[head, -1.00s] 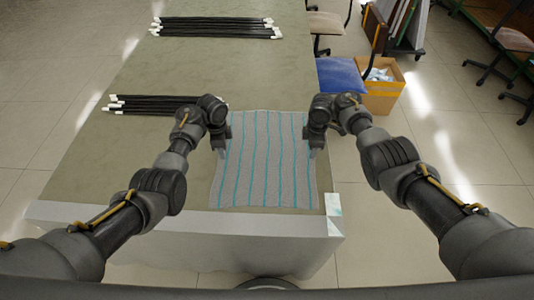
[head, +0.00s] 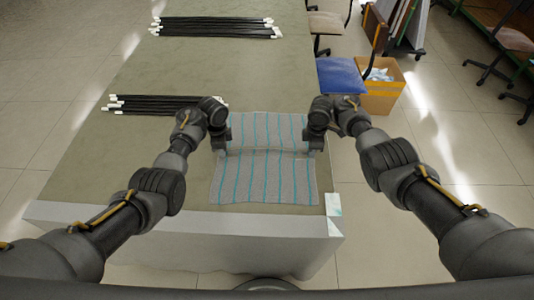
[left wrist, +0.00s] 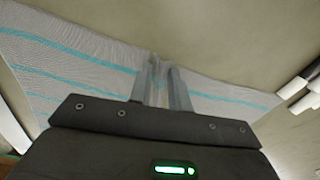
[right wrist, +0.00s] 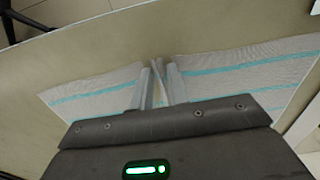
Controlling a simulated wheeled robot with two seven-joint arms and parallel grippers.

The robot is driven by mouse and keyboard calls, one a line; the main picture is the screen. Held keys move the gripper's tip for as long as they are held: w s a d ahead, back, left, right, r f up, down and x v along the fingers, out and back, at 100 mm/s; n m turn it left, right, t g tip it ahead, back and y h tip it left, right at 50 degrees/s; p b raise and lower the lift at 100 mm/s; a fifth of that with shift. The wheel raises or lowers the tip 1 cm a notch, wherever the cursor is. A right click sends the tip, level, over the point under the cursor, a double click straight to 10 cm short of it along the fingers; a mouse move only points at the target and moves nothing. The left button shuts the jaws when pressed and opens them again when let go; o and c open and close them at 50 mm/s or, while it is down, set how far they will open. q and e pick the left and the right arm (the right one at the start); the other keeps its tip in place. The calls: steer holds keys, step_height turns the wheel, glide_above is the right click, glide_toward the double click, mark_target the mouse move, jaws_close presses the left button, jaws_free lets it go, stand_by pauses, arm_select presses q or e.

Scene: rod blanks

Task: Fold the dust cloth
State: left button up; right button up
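The dust cloth (head: 265,182) is light grey with teal stripes and lies near the front of the table. A raised ridge runs across its middle between my grippers, with flat cloth in front of and behind it. My left gripper (head: 224,149) is at the cloth's left edge, and my right gripper (head: 314,147) is at its right edge. In the left wrist view the left fingers (left wrist: 162,88) are close together on pinched cloth. In the right wrist view the right fingers (right wrist: 160,86) pinch the cloth likewise. The fingertips are partly hidden in the head view.
Black rods with white ends (head: 150,104) lie on the table (head: 200,72) behind my left gripper. More rods (head: 215,27) lie at the far end. A blue chair (head: 340,75) and a cardboard box (head: 382,98) stand right of the table. The table's middle is clear.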

arm_select(q)
steer(key=shift+s+f, duration=0.1)
steer(key=shift+f, duration=0.05)
jaws_close()
arm_select(e)
steer(key=shift+f, duration=0.15)
jaws_close()
